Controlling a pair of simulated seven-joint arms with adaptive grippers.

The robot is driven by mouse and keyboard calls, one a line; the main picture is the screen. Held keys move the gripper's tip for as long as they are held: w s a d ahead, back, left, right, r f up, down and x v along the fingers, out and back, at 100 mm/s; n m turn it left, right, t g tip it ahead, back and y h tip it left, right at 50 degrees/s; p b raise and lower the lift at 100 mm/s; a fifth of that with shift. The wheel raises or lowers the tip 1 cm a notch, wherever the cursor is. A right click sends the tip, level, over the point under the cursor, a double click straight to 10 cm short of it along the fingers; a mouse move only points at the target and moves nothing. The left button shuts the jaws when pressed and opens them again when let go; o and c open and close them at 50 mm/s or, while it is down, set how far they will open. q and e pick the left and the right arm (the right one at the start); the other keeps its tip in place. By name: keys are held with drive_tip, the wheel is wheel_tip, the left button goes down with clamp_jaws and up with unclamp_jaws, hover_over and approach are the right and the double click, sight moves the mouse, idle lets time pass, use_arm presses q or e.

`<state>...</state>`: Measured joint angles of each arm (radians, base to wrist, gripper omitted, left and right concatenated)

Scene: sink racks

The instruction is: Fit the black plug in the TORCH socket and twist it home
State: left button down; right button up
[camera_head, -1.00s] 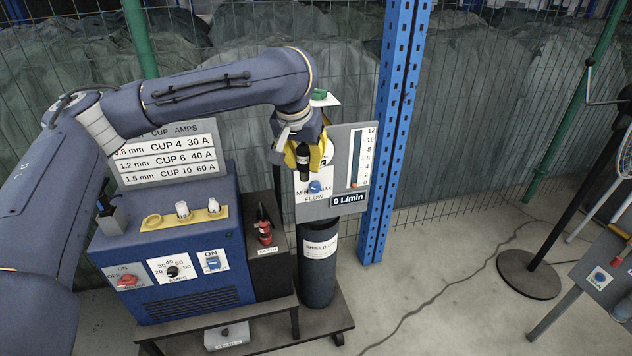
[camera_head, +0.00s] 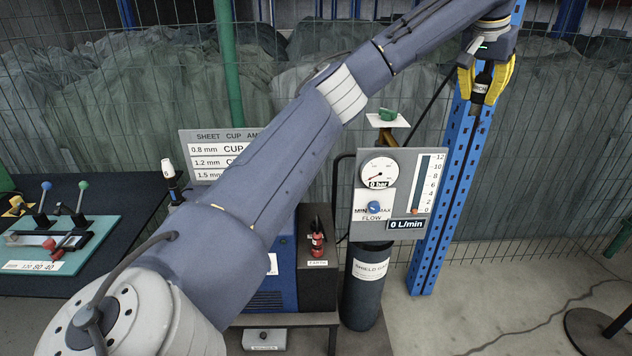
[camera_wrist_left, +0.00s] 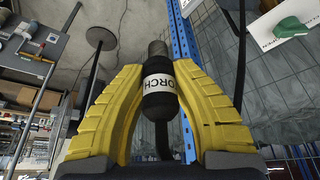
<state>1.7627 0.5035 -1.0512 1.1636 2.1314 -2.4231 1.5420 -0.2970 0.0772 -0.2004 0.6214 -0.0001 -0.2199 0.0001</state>
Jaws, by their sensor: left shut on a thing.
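The black plug (camera_wrist_left: 160,103) has a white band reading "ORCH" and a grey metal end. My left gripper (camera_wrist_left: 160,66) is shut on it, with a yellow finger on each side. In the head view the plug (camera_head: 483,76) hangs from the left gripper (camera_head: 481,98), high in front of the blue post and apart from the welding machine. I cannot make out the TORCH socket; my left arm covers much of the blue machine (camera_head: 270,292). A red and black connector (camera_head: 316,243) stands above the EARTH label. My right gripper is not in view.
The gauge panel (camera_head: 398,190) with its FLOW knob stands on the dark gas cylinder (camera_head: 368,295), left of the blue post (camera_head: 440,215). A white plate with a green piece (camera_head: 388,114) is above it. A teal-topped fixture (camera_head: 62,240) is at left. Floor at right is mostly clear.

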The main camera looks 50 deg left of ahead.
use_arm(q)
drive_tip(key=w+a+r+n+y, duration=0.2)
drive_tip(key=a+n, duration=0.3)
drive_tip(key=a, duration=2.2)
drive_tip(key=s+a+f+n, duration=0.1)
drive_tip(key=a+f, duration=0.9)
drive_tip(key=f, duration=0.1)
drive_tip(key=s+a+f, duration=0.2)
drive_tip(key=s+f, duration=0.2)
drive_tip(key=f, duration=0.8)
drive_tip(key=s+a+f, duration=0.2)
drive_tip(key=s+f, duration=0.2)
drive_tip(key=f, duration=0.8)
drive_tip(key=s+a+f, duration=0.2)
drive_tip(key=s+f, duration=0.2)
drive_tip(key=f, duration=0.9)
drive_tip(key=shift+g, duration=0.4)
drive_tip(key=shift+s, duration=0.15)
drive_tip(key=shift+s+d+f, duration=0.1)
drive_tip(key=shift+f, duration=2.9)
